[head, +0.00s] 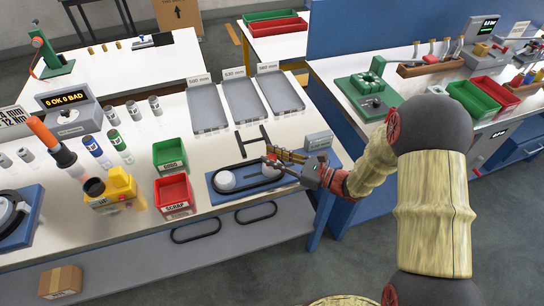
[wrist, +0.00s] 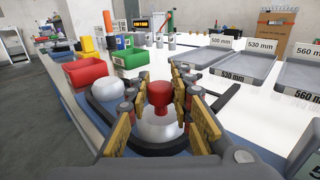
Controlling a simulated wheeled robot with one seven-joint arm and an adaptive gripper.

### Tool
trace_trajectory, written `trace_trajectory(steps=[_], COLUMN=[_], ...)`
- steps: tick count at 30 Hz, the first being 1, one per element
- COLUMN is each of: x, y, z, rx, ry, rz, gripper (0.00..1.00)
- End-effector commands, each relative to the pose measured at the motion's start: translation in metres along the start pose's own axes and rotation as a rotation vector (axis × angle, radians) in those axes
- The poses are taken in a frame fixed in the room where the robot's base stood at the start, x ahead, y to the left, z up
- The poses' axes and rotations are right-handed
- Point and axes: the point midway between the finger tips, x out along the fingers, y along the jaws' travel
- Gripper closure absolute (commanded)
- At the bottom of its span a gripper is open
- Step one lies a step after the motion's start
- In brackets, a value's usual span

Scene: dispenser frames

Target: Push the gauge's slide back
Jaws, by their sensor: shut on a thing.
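The gauge is a blue base (head: 322,165) on the front edge of the white bench. It carries a fixed white disc (head: 225,181) at left, also in the wrist view (wrist: 107,90), and a slide with a white disc (wrist: 157,127) topped by a red knob (wrist: 160,94). A black belt (head: 240,164) lies around the discs. My gripper (head: 272,160) comes from the right and is shut on the red knob, with yellow-padded fingers on both sides. The fingers partly hide the slide in the head view.
A display box (head: 318,141) stands behind the gauge's right end. A red SCRAP bin (head: 174,193) and a green bin (head: 170,156) stand to the left. Grey trays (head: 243,100) lie behind, with a black T-shaped bar (head: 252,140) in front.

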Motion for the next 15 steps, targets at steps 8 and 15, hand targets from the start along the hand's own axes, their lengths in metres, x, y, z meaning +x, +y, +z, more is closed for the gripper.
trace_trajectory(steps=[8, 15], x=[0.000, 0.019], y=[0.000, 0.021], z=[0.000, 0.001], rx=[0.001, 0.004], ry=[0.000, 0.001], rz=[0.000, 0.004], gripper=[1.00, 1.00])
